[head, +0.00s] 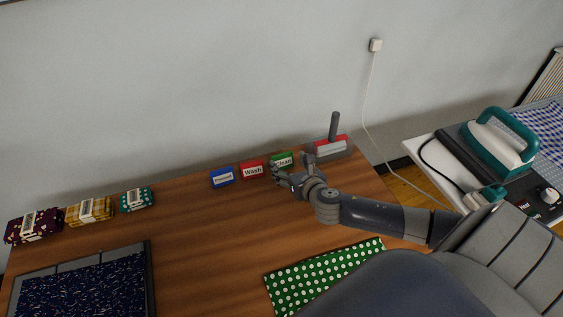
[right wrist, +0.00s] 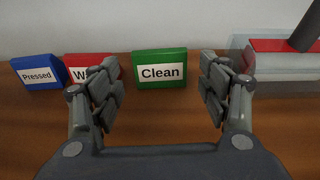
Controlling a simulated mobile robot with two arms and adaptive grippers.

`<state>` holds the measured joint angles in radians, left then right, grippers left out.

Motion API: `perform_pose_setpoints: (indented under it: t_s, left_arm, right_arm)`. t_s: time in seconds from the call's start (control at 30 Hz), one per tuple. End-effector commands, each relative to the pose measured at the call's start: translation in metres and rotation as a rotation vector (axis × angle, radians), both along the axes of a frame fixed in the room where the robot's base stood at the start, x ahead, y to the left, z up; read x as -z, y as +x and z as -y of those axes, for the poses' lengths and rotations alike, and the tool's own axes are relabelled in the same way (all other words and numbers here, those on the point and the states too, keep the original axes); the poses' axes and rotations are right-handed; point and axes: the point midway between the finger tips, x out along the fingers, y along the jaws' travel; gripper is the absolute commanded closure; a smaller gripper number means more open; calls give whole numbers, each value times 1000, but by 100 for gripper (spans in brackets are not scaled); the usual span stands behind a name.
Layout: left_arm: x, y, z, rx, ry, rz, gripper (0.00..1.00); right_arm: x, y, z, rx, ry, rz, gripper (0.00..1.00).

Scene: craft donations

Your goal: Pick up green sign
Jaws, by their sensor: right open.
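The green sign (head: 282,159) labelled "Clean" stands on the wooden table near the wall, right of the red sign. In the right wrist view the green sign (right wrist: 160,69) stands upright ahead, between the two spread fingers. My right gripper (head: 291,172) is open and empty, just in front of the green sign; it also shows in the right wrist view (right wrist: 160,90). I see no contact with the sign. My left gripper is not in view.
A red "Wash" sign (head: 252,169) and a blue "Pressed" sign (head: 222,177) stand to the left. A grey and red block with an upright handle (head: 331,148) is close on the right. Folded fabrics (head: 89,210) lie far left; green dotted cloth (head: 320,277) lies in front.

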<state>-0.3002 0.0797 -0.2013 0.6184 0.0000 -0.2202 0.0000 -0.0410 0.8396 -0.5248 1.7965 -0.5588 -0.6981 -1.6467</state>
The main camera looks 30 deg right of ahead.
Motion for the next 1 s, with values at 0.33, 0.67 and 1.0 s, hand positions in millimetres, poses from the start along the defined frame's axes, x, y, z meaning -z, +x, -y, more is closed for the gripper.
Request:
perform_pose_setpoints:
  t_s: [0.33, 0.67, 1.0]
  left_arm:
    - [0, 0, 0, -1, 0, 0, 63]
    - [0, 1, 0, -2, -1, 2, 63]
    - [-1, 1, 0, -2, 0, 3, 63]
  right_arm:
    - [9, 24, 4, 1, 2, 0, 30]
    - [23, 59, 11, 1, 1, 0, 30]
    - [25, 63, 11, -1, 1, -1, 30]
